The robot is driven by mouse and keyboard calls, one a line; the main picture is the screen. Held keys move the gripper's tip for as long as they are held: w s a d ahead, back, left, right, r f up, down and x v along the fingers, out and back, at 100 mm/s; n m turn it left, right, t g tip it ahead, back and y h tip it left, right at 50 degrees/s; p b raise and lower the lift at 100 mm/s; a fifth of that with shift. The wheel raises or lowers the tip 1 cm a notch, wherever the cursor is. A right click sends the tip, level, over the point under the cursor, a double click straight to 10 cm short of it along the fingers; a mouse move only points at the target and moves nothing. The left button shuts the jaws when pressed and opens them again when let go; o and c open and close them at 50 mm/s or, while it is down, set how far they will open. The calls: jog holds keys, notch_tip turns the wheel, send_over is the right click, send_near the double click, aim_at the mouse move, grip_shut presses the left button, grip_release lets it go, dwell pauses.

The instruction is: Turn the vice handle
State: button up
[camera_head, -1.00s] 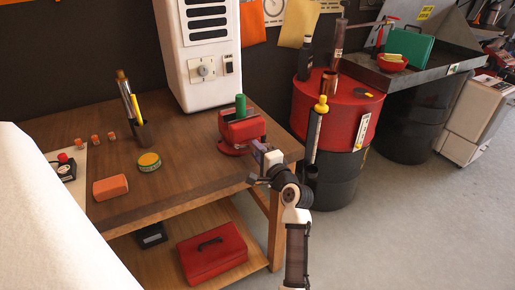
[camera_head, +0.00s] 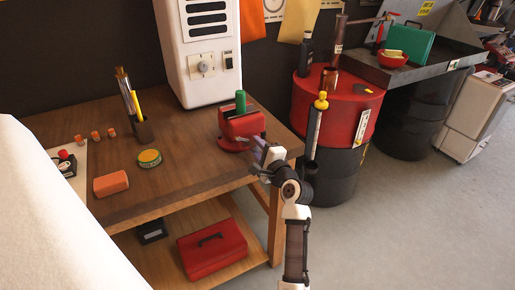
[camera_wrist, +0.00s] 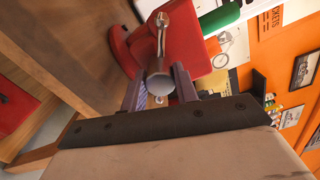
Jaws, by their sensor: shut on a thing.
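The red vice (camera_head: 240,130) stands at the right end of the wooden workbench. In the wrist view the vice body (camera_wrist: 190,40) is close ahead. Its metal handle bar (camera_wrist: 162,35) points toward the top of the picture, above the grey round screw end (camera_wrist: 160,86). My gripper (camera_head: 262,152) is at the near right side of the vice. In the wrist view my gripper (camera_wrist: 157,82) has one finger on each side of the screw end and handle, and is shut on the handle. The exact contact is partly hidden.
A green cylinder (camera_head: 240,101) shows at the vice's top. The workbench (camera_head: 185,170) holds an orange block (camera_head: 111,183) and a round green tin (camera_head: 149,158). A red drum (camera_head: 335,110) stands right of the bench. A red toolbox (camera_head: 212,250) is on the lower shelf.

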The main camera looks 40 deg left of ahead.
jog(key=o, duration=1)
jog(key=shift+w+d+f, duration=0.1)
jog(key=shift+w+d, duration=0.1)
jog(key=shift+d, duration=0.1)
jog(key=shift+c, duration=0.2)
jog(key=shift+s+a, duration=0.1)
jog(key=b+v, duration=0.4)
jog(key=v, duration=0.9)
jog(key=shift+s+d, duration=0.2)
jog(key=shift+d, duration=0.15)
